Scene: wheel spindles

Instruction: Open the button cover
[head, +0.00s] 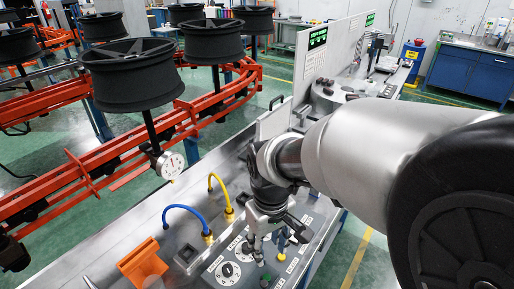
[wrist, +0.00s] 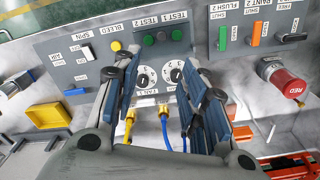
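My gripper (wrist: 158,66) is open, with nothing seen between its fingers. In the wrist view its fingers spread over a grey control panel (wrist: 100,70) with white labels. Two round dials, a left dial (wrist: 147,77) and a right dial (wrist: 173,75), show between the fingers. Beyond the fingertips are a yellow button (wrist: 116,45), a green button (wrist: 148,40) and another green button (wrist: 178,37). In the head view my gripper (head: 264,228) points down over the same panel (head: 215,272).
A blue hose (head: 184,209) and a yellow hose (head: 220,181) rise from the metal bench beside the panel. An orange holder (head: 143,262) stands to the left.

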